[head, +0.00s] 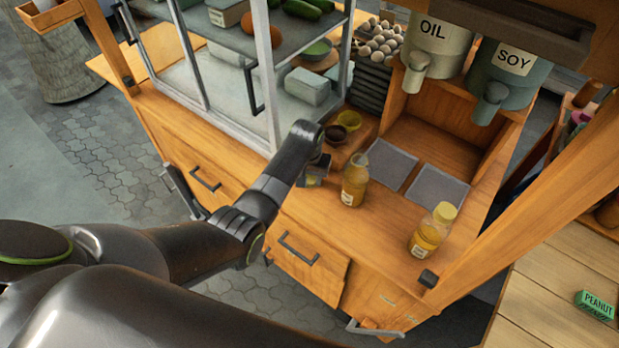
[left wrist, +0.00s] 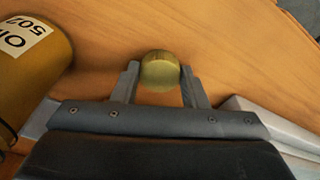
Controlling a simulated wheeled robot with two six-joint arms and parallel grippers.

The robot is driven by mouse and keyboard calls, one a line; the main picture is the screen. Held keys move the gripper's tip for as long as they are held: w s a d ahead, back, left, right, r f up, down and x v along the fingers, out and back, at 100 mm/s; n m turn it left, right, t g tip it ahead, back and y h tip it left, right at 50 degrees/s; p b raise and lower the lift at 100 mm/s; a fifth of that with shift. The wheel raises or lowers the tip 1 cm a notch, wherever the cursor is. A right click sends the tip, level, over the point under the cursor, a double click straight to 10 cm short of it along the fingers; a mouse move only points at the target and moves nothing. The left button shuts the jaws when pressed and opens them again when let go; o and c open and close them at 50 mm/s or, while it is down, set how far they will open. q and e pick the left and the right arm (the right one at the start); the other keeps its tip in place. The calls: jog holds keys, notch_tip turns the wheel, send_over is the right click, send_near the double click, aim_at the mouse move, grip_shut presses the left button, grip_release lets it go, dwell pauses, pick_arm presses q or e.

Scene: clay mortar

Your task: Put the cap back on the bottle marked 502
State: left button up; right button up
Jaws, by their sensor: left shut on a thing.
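A gold-coloured round cap (left wrist: 160,72) sits between the two fingers of my left gripper (left wrist: 159,76), which is shut on it. The left gripper (head: 315,172) shows in the head view above the wooden counter, just left of an amber bottle (head: 354,182) that stands upright with an open neck. In the left wrist view, the bottle (left wrist: 30,75) is at the left edge, apart from the fingers, and its label shows 502. A second amber bottle (head: 430,233) with a yellow cap stands further right near the counter's front edge. My right gripper is not in view.
Two grey square mats (head: 436,188) lie behind the bottles. Small bowls (head: 348,120) stand behind the gripper, beside a glass display case (head: 235,80). OIL (head: 432,40) and SOY (head: 512,75) dispensers hang above. A wooden post (head: 520,215) rises at the right.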

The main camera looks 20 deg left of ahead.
aim_at(309, 179)
pick_arm(q)
notch_tip(309, 179, up, 10)
jog(key=b, duration=0.1)
dwell(0.4)
